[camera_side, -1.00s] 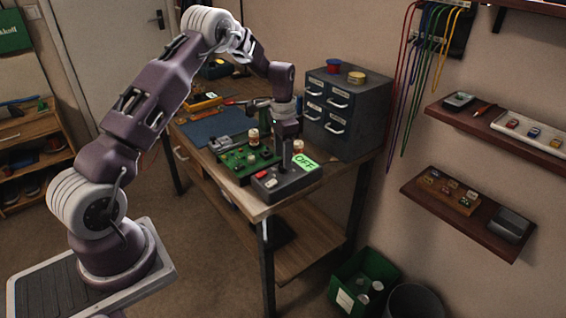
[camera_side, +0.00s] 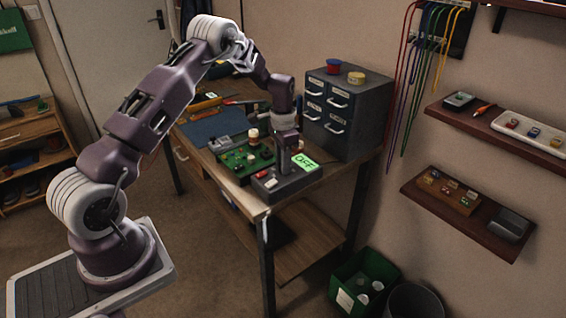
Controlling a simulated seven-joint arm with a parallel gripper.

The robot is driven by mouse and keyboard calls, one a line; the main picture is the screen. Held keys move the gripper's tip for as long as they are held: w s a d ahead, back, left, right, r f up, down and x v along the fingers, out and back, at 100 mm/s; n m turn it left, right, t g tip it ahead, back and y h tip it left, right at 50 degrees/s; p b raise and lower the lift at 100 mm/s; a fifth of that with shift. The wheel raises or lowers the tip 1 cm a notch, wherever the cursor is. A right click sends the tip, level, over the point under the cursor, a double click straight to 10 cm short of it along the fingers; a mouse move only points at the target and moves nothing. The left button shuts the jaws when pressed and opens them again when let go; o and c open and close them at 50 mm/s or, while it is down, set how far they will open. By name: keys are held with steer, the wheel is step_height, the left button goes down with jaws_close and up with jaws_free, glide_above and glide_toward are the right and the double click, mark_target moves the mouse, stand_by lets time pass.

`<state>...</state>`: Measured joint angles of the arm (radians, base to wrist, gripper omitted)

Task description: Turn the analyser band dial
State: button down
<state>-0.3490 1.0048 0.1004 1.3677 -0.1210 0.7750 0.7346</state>
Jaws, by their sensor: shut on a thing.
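The grey analyser box (camera_side: 290,187) sits at the front corner of the bench. Its tilted green display (camera_side: 305,161) reads OFF. A red part and a pale part show on its left top. My gripper (camera_side: 284,171) points down over the middle of this box and is shut at its top face. The dial between the fingers is hidden by them, so its pointing direction cannot be seen.
A grey drawer cabinet (camera_side: 347,112) stands close behind, to the right. A blue mat (camera_side: 213,128) lies further left. The wooden bench edge (camera_side: 262,212) is just in front.

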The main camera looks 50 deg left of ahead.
steer(key=n, duration=0.4)
steer(key=shift+n, duration=0.4)
steer(key=shift+r+n, duration=0.1)
steer(key=shift+n, duration=2.2)
steer(key=c, duration=1.1)
jaws_free()
steer(key=shift+c, duration=0.2)
step_height(320, 180, up, 7)
steer(key=shift+r, duration=0.15)
